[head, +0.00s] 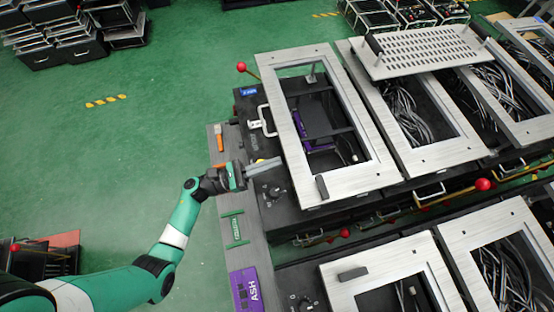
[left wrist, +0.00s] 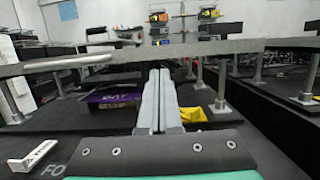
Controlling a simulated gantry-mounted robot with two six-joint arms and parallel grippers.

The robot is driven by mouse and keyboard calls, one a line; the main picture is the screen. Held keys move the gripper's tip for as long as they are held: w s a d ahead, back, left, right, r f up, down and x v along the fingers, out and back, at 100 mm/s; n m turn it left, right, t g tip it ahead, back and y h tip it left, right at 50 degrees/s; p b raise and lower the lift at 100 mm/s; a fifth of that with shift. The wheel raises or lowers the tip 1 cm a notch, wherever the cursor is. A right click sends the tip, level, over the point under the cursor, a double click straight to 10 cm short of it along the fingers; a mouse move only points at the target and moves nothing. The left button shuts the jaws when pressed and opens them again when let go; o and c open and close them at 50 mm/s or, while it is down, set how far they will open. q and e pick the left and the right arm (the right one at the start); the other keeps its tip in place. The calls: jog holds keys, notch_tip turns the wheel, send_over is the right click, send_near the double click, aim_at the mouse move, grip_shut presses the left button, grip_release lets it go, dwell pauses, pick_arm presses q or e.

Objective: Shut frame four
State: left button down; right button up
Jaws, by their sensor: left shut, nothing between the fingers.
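In the left wrist view the frame's edge (left wrist: 225,47) crosses above the fingers, held up on metal posts. My left gripper (head: 272,163) is shut and empty at the frame's left side, and its fingertips (left wrist: 160,72) point toward and below that edge. My right gripper is not in view.
More silver frames stand to the right, one with a perforated plate (head: 425,50) on top. A second row of frames (head: 340,272) lies in front. Red-knobbed levers (head: 241,67) stick out beside the boxes. Green floor (head: 120,150) is open at the left.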

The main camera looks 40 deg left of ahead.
pick_arm(q)
jog(key=shift+x, duration=0.85)
jog(key=shift+r+p, duration=0.35)
jog(key=shift+r, duration=0.65)
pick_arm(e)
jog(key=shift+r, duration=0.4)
